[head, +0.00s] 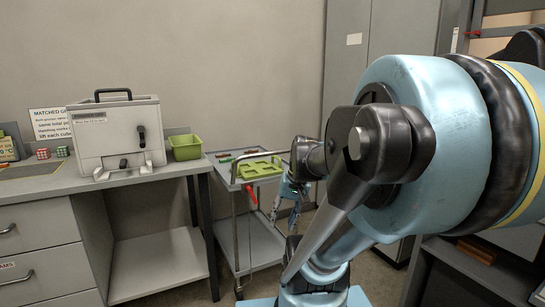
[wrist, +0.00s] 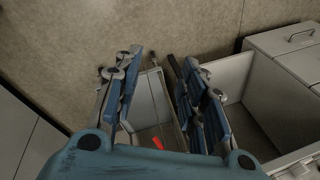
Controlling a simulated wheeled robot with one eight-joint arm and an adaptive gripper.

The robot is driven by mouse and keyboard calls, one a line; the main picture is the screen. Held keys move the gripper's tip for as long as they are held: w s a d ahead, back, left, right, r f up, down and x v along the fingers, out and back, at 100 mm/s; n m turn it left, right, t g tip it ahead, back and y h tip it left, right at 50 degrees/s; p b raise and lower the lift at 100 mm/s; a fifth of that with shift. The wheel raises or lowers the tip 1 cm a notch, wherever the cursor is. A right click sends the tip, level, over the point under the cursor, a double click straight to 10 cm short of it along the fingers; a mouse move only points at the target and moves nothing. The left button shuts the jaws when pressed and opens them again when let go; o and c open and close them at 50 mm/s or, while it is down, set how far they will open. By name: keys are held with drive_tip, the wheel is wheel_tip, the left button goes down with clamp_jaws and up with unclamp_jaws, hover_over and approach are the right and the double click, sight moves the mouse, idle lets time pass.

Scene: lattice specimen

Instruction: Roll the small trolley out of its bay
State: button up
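The small trolley (head: 262,243) stands in the gap between the bench and the tall grey cabinet. It has a grey top tray, a lower shelf, thin metal posts and castors. A red piece (head: 251,194) hangs at its near side; it also shows in the wrist view (wrist: 157,143). My gripper (head: 285,210) is beside the trolley's right side in the head view, partly hidden by my arm. In the wrist view my gripper (wrist: 160,90) has its blue fingers spread wide, with part of the trolley (wrist: 152,100) seen beyond and between them. I see no contact; depth is unclear.
A green tray (head: 260,168) and small coloured pieces lie on the trolley's top. The bench at left carries a grey box with a handle (head: 118,135) and a green bin (head: 185,147). The bench leg (head: 208,235) is close to the trolley's left. The grey cabinet (head: 372,70) stands behind.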

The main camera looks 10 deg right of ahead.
drive_tip(key=w+r+m+y, duration=0.2)
drive_tip(key=w+r+y, duration=0.3)
drive_tip(key=w, duration=0.5)
drive_tip(key=m+t+y, duration=0.3)
drive_tip(key=t+y, duration=0.3)
drive_tip(key=y, duration=0.1)
approach(276, 153)
drive_tip(key=x, duration=1.1)
drive_tip(key=shift+w+a, duration=0.2)
clamp_jaws()
